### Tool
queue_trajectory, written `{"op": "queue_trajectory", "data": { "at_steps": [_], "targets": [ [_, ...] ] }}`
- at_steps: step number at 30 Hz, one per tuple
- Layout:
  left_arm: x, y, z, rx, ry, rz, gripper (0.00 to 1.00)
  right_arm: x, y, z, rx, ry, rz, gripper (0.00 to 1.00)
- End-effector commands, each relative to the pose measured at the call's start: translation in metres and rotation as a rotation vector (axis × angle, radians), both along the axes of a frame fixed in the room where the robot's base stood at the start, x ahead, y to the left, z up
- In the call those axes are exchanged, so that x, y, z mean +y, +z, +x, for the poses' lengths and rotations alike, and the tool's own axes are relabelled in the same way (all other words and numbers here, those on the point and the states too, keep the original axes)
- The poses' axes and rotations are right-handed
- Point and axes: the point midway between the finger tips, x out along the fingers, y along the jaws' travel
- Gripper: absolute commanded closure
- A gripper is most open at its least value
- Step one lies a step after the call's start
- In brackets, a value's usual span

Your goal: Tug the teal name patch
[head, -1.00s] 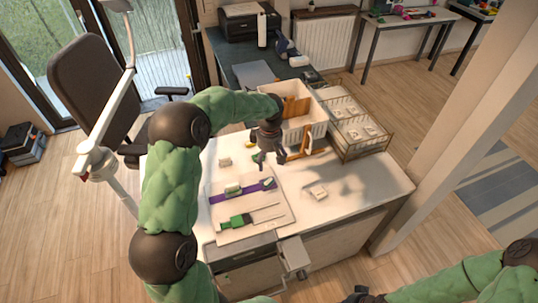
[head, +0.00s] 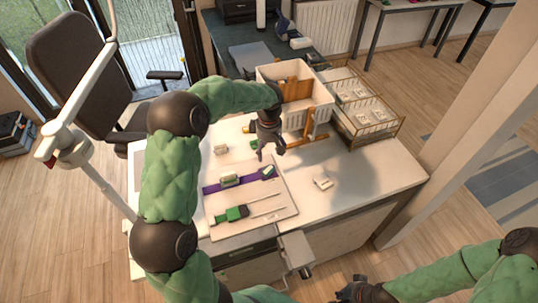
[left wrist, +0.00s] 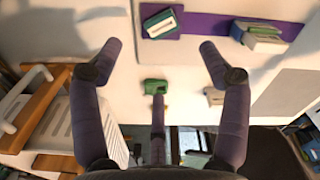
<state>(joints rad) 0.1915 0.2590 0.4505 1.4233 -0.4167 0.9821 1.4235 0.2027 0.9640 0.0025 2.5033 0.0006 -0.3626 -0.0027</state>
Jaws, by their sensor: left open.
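A small green-edged patch with a pale face, likely the teal name patch, lies at one end of a purple strap on a pale board. It shows in the head view (head: 268,171) and the left wrist view (left wrist: 160,23). My left gripper (head: 268,153) hangs above the table just behind the board, open and empty. In the left wrist view its fingers (left wrist: 160,47) are spread wide, with the patch beyond and between the tips, apart from them. My right gripper (head: 352,292) is at the bottom edge, partly cut off; its fingers are unclear.
A green-and-white block (head: 229,180) sits on the purple strap (head: 211,187). A green-handled tool (head: 232,214) lies on the board's front part. A small green piece (left wrist: 157,86) and a cream block (head: 221,149) lie behind the board. A white bin (head: 318,98) and wire basket (head: 362,108) stand at the back right.

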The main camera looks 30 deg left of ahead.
Motion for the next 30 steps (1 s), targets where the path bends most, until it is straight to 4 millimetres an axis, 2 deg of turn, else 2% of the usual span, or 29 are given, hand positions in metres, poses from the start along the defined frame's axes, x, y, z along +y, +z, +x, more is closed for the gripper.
{"op": "queue_trajectory", "data": {
  "at_steps": [1,8,21,30],
  "targets": [
    [0.000,-0.006,0.000,-0.001,0.000,0.000,0.24,0.000,-0.006,0.000,0.000,0.000,0.000,1.00],
    [0.000,-0.016,0.000,0.000,0.000,0.000,0.24,0.000,-0.009,0.000,-0.001,0.000,0.000,1.00],
    [0.000,-0.086,-0.001,0.002,0.000,-0.002,0.24,0.000,-0.029,0.000,0.000,0.000,0.000,1.00],
    [0.000,-0.112,0.000,0.000,0.000,0.000,0.24,0.000,-0.035,0.000,0.000,0.000,0.000,1.00]
  ]
}}
